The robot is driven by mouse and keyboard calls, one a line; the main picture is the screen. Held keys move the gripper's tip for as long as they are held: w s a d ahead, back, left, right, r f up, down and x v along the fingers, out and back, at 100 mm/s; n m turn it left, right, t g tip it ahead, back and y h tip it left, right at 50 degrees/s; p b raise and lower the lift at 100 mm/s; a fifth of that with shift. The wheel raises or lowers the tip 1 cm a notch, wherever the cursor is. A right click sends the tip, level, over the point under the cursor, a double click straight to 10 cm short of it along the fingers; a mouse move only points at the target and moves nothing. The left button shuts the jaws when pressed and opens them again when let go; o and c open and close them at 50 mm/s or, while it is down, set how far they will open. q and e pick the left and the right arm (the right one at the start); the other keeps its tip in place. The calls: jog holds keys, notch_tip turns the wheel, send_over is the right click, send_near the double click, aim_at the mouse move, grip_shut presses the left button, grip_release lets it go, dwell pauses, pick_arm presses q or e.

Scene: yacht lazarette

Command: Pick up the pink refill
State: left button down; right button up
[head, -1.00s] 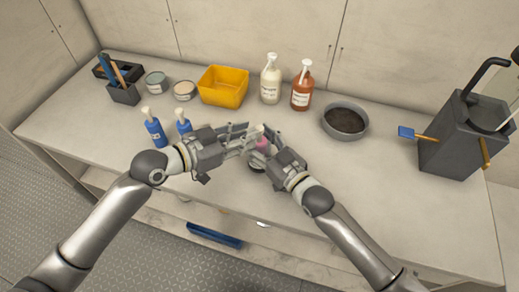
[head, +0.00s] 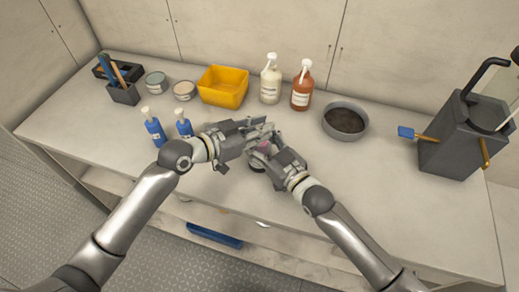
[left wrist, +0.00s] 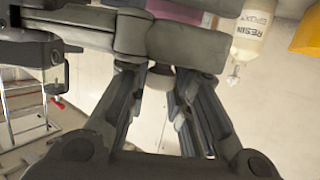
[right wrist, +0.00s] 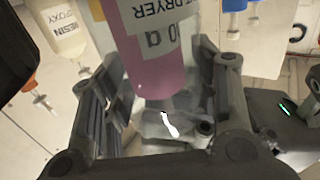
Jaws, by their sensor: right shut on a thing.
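The pink refill (head: 264,146) is a pink container with a white label that reads "DRYER"; it fills the middle of the right wrist view (right wrist: 158,75). My right gripper (head: 265,140) is shut on it above the front middle of the counter. My left gripper (head: 262,127) is right beside it, its fingers overlapping the right gripper's in the head view. In the left wrist view its fingers (left wrist: 158,72) stand apart, with my right gripper's grey links across their tips. The two grippers hide most of the refill in the head view.
Two blue pump bottles (head: 155,130) stand left of the grippers. Behind are a yellow bin (head: 222,88), a white resin bottle (head: 270,80) and an orange-brown bottle (head: 302,88). A grey bowl (head: 345,120) and a dark canister (head: 460,135) stand right. The front right counter is clear.

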pick_arm(q)
jog(key=shift+f, duration=0.2)
pick_arm(e)
jog(key=shift+s+a, duration=0.1)
jog(key=shift+a, duration=0.1)
pick_arm(q)
notch_tip(320, 180, up, 10)
jog(key=shift+r, duration=0.15)
pick_arm(e)
jog(key=shift+d, duration=0.1)
jog(key=o, duration=1.3)
pick_arm(q)
jog(key=shift+r, duration=0.1)
pick_arm(e)
jog(key=v, duration=1.2)
